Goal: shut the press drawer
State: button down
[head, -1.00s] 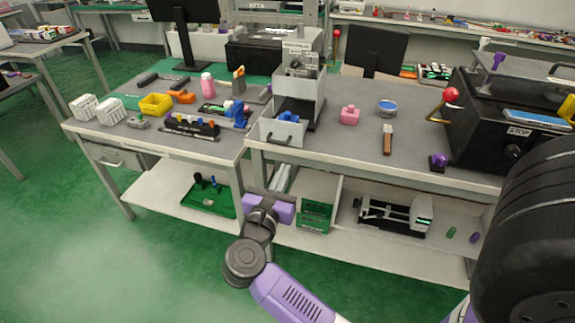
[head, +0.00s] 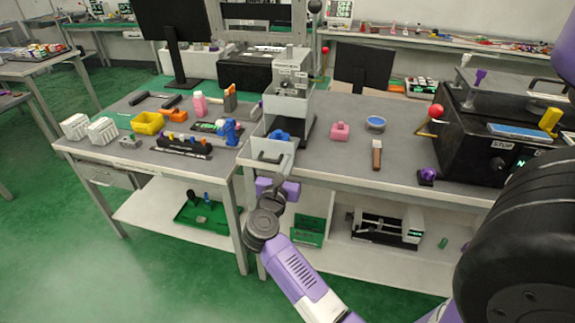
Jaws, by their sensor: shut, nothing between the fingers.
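The press (head: 291,85) is a light grey upright unit on the bench. Its drawer (head: 272,158) is pulled out toward me, past the bench's front edge, with a dark handle on its front face. A blue object (head: 279,135) shows inside the drawer. My gripper (head: 278,188) is at the end of the purple and black arm, just below the drawer front and in front of the bench edge. Its fingers are hard to make out, but it is shut and empty. I cannot tell whether it touches the drawer.
A pink object (head: 340,131), a blue-topped round tin (head: 375,123) and a wooden-handled tool (head: 377,154) lie right of the press. A black machine with a red-knobbed lever (head: 436,111) stands further right. A blue fixture (head: 231,131) stands left of the drawer.

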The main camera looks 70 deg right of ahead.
jog(key=d, duration=0.4)
jog(key=d+b, duration=0.1)
jog(key=d, duration=0.4)
jog(key=w+d, duration=0.1)
jog(key=d, duration=0.3)
jog(key=shift+d, duration=0.15)
jog(key=shift+d+r, duration=0.1)
